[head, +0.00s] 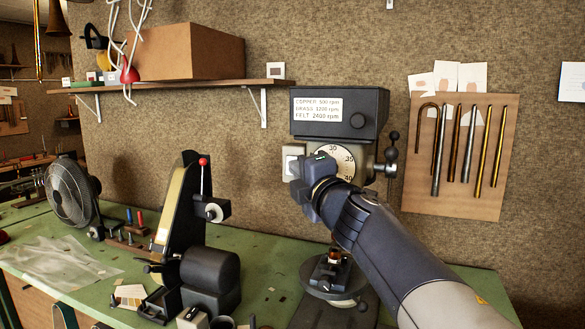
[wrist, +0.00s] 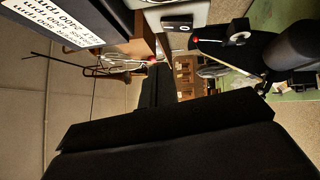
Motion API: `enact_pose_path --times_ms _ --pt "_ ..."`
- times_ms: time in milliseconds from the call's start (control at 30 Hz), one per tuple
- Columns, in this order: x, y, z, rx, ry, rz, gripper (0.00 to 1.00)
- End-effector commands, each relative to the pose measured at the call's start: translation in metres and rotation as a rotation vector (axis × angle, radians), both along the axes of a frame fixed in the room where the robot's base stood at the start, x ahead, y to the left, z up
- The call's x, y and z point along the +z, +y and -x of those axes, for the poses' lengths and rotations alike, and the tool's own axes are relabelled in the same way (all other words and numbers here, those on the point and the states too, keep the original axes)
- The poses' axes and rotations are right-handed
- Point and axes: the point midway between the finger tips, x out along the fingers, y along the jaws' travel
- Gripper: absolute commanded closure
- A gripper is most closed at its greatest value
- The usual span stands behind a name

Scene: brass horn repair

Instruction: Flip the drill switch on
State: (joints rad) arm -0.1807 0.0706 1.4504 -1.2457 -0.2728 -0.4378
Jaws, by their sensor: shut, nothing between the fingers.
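The drill (head: 340,112) stands against the wall with a speed label on its dark head and a round dial (head: 343,160) below. A pale switch box (head: 292,160) sits on its left side. In the wrist view the switch box (wrist: 192,8) shows at the top with a dark switch (wrist: 178,22) on it. My gripper (head: 300,188) is shut and empty, just below and in front of the switch box in the head view. In the wrist view my gripper (wrist: 154,72) points past the box, with a visible gap in the picture. Whether the switch is on or off I cannot tell.
A belt sander (head: 180,220) with a red-knobbed lever stands left of the drill. A fan (head: 72,192) and plastic sheet (head: 55,262) lie further left on the green bench (head: 265,262). A shelf (head: 185,86) and a tool board (head: 460,155) flank the drill.

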Motion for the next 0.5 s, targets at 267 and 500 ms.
enact_pose_path --times_ms 267,500 --pt "0.009 -0.019 0.042 0.0 -0.003 0.0 1.0" --pt "0.01 -0.026 0.056 0.001 -0.002 -0.001 1.0"
